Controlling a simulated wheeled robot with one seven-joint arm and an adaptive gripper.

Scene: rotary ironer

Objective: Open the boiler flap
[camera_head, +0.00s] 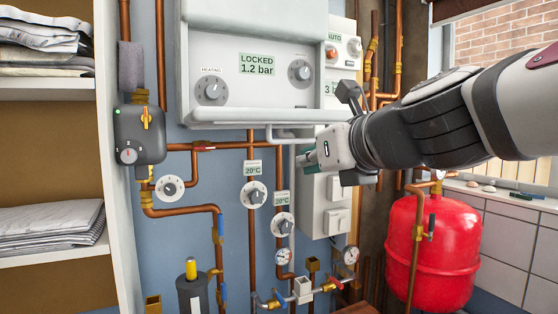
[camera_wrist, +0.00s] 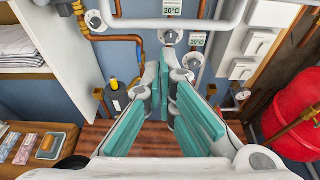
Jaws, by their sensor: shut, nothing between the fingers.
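The white boiler (camera_head: 207,55) hangs on the blue wall in the head view. Its front has a heating knob (camera_head: 211,90), a second knob (camera_head: 300,71) and a display (camera_head: 258,64) reading "LOCKED 1.2 bar". A smooth white cover projects above this panel and is cut off by the picture's top; I cannot tell which part is the flap. My gripper (camera_head: 308,160) is in front of and below the boiler's lower right corner, pointing left. Its teal fingers (camera_wrist: 166,78) are shut and empty, apart from the boiler. The boiler front is not seen in the wrist view.
Copper pipes, dials and valves (camera_head: 254,193) line the wall below the boiler. A white switch box (camera_head: 322,205) is behind my gripper. A red tank (camera_head: 435,260) stands at right. Shelves with folded linen (camera_head: 45,225) are at left.

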